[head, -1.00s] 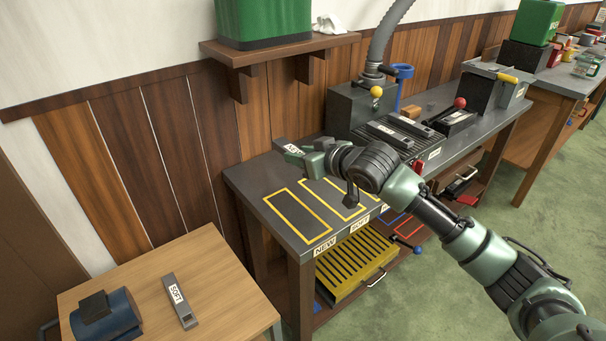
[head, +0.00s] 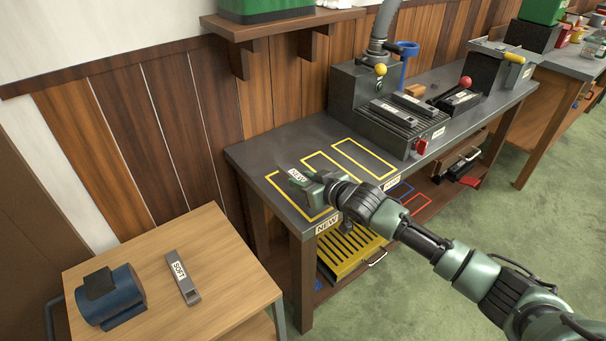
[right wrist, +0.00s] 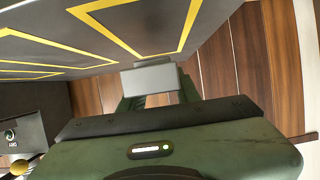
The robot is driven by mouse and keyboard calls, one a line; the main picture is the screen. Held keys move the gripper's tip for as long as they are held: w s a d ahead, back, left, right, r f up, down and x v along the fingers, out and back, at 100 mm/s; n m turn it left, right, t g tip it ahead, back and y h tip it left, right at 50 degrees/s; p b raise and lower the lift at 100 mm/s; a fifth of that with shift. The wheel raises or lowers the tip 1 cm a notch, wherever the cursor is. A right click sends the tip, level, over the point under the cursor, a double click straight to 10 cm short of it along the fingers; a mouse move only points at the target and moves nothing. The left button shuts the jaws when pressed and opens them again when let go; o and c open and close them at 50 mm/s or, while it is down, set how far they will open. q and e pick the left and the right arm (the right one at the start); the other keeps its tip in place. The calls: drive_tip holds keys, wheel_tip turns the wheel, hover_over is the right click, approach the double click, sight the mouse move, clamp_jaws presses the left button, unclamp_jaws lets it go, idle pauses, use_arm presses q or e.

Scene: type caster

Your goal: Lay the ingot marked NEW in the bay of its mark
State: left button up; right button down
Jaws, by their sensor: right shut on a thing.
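My right gripper (head: 310,182) is shut on a grey ingot (head: 294,173) whose white label appears to read NEW. The ingot also shows as a grey block between the fingers in the right wrist view (right wrist: 155,77). In the head view it overlaps the leftmost yellow-outlined bay (head: 272,178) on the dark bench. That bay's front label reads NEW (head: 327,225). The ingot looks raised above the top; the exact gap cannot be told. My arm hides part of the bays' front edge and labels. My left gripper is not in view.
Two more yellow-outlined bays (head: 366,145) lie to the right, empty where visible. Beyond them stands a dark machine (head: 350,95) with a ribbed plate holding grey bars. A SOFT ingot (head: 182,277) and a blue cylinder (head: 108,298) rest on the wooden table (head: 225,255).

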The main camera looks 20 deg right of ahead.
wheel_tip(320, 180, down, 2)
drive_tip(key=shift+w+f, duration=0.15)
drive_tip(key=shift+f, duration=0.1)
drive_tip(key=c, duration=1)
unclamp_jaws()
drive_tip(key=shift+s+f, duration=0.2)
drive_tip(key=shift+f, duration=0.1)
drive_tip(key=v, duration=1.2)
drive_tip(key=shift+r, duration=0.1)
